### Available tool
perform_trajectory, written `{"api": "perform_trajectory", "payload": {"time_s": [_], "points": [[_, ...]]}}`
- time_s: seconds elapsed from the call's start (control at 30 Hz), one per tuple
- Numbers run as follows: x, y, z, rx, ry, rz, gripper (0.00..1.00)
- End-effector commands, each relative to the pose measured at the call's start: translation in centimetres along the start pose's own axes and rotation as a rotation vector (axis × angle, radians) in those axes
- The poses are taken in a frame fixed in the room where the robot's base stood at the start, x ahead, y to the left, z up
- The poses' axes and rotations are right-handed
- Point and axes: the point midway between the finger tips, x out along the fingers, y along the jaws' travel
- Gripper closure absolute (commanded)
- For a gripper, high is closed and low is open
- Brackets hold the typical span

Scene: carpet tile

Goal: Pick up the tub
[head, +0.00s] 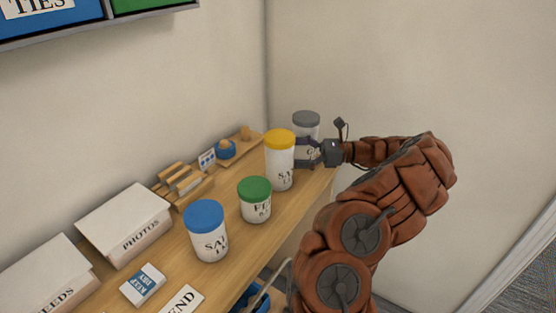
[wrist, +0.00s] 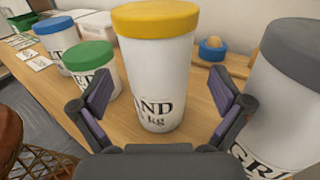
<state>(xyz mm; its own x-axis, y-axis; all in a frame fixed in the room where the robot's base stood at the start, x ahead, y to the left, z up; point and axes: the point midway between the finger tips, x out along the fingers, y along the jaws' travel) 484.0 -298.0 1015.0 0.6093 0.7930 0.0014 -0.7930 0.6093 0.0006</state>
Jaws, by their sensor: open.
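Several white tubs with coloured lids stand on a wooden shelf (head: 232,222). The yellow-lidded tub (head: 279,164), its label partly readable as "AND … kg", stands upright in front of my gripper (head: 311,152). In the wrist view this yellow-lidded tub (wrist: 157,75) shows centred between the two spread fingers. My gripper is open and empty, and I cannot tell whether a finger touches the tub. The grey-lidded tub (head: 306,122) stands behind my gripper, partly hidden by it. The green-lidded tub (head: 255,201) and blue-lidded tub (head: 207,233) stand nearer along the shelf.
A photos box (head: 126,223) and another white box (head: 48,283) line the wall side. A wooden rack (head: 182,184) and a blue bowl (head: 225,150) stand behind the tubs. A small blue-and-white box (head: 142,284) lies near the front. Walls close off the far corner.

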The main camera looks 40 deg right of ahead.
Motion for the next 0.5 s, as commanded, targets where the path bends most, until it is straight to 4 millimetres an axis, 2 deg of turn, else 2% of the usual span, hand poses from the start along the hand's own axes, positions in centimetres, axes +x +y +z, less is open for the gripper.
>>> {"api": "perform_trajectory", "payload": {"time_s": [0.17, 0.5], "points": [[1.0, 0.1, 0.3, -0.002, 0.001, -0.001, 0.00], [5.1, 0.3, 0.3, 0.000, 0.000, 0.005, 0.00]]}}
